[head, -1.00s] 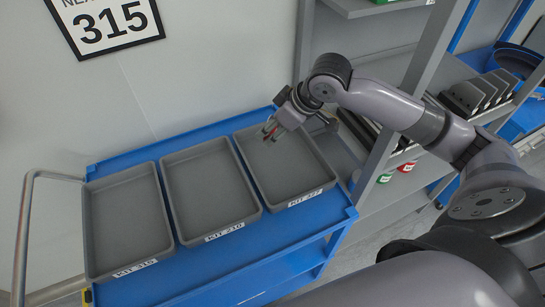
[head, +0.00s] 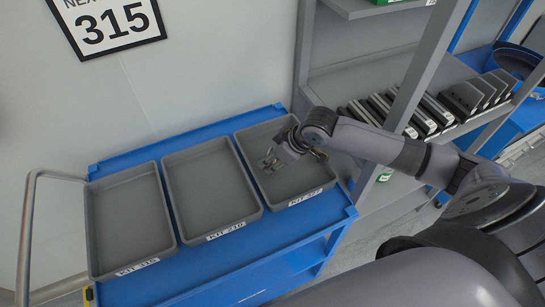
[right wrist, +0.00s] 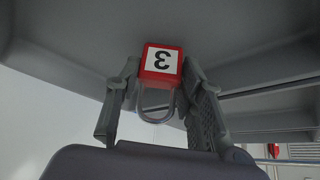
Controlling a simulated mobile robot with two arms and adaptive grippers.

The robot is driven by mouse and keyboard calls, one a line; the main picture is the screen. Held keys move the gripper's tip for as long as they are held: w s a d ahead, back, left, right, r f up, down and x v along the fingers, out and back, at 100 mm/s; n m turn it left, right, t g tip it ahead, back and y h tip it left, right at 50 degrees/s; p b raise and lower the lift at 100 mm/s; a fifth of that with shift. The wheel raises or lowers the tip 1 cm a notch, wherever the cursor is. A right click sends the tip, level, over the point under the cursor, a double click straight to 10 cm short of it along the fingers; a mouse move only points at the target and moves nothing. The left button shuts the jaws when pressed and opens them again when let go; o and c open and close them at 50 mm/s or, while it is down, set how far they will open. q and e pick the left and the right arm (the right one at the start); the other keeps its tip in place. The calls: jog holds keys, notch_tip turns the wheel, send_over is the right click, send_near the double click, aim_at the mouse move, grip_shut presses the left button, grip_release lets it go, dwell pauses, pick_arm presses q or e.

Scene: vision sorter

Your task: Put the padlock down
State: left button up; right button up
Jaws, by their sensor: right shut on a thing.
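My right gripper (head: 267,164) is inside the right-hand tray (head: 318,191), labelled KIT 327, low over its grey floor. In the right wrist view its two fingers (right wrist: 160,95) are shut on the padlock (right wrist: 162,60). The padlock has a red body, a white label with an upside-down 3 and a grey shackle pointing back toward the wrist. Its body is close to the grey surface behind it; I cannot tell whether they touch. In the head view the padlock is hidden or too small to make out. My left gripper is not in view.
Two more empty grey trays, the left one (head: 174,243) labelled KIT 315 and the middle one (head: 258,209), stand beside it on the blue cart (head: 230,268). A grey shelf rack (head: 410,70) with dark bins stands to the right. A wall sign (head: 107,24) reads 315.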

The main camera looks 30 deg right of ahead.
jog(key=o, duration=1.2)
jog(key=b+v, duration=0.1)
jog(key=v, duration=1.1)
